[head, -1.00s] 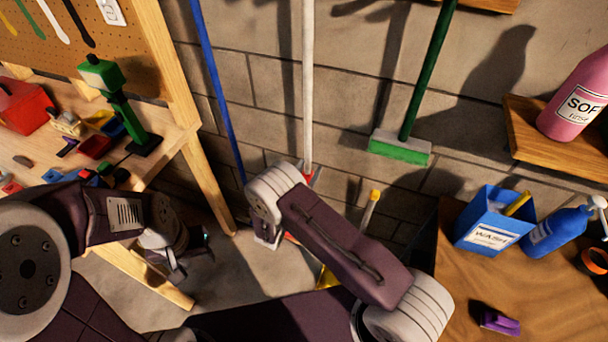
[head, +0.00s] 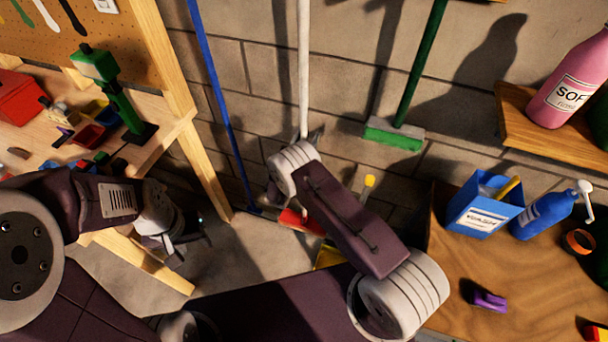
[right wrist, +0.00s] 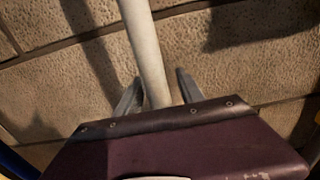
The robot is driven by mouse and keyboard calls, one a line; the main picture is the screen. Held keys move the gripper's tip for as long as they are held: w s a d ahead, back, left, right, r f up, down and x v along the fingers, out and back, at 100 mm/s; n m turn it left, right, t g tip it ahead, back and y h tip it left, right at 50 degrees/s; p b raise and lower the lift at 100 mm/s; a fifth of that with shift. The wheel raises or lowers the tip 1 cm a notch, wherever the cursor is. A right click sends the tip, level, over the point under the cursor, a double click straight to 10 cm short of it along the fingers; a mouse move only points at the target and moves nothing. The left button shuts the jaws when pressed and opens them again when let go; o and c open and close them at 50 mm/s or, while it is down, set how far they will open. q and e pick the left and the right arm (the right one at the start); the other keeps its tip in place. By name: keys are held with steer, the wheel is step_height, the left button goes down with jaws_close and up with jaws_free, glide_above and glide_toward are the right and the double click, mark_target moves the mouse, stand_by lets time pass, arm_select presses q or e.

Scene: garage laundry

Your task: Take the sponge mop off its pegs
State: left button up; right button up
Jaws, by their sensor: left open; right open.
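A white-handled tool (head: 303,70) hangs upright along the block wall; a red head (head: 300,221) shows low behind my right arm. A green-handled tool (head: 420,65) with a green block head (head: 393,134) hangs to its right. I cannot tell for certain which is the sponge mop. My right gripper (right wrist: 158,92) is open, with the white handle (right wrist: 146,45) between its fingers in the right wrist view; contact is not clear. In the head view it is mostly hidden by its own wrist. My left gripper (head: 194,240) is open and empty near the workbench leg. The pegs are out of view.
A blue pole (head: 217,95) stands at the left beside the wooden workbench (head: 180,130) with tools and bins. At the right are a wooden counter (head: 445,285) with a blue wash box (head: 484,208) and a shelf (head: 515,112) with a pink bottle (head: 570,85).

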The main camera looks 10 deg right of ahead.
steer(key=shift+a, duration=0.1)
jaws_close()
steer(key=shift+r, duration=0.1)
stand_by(1.1)
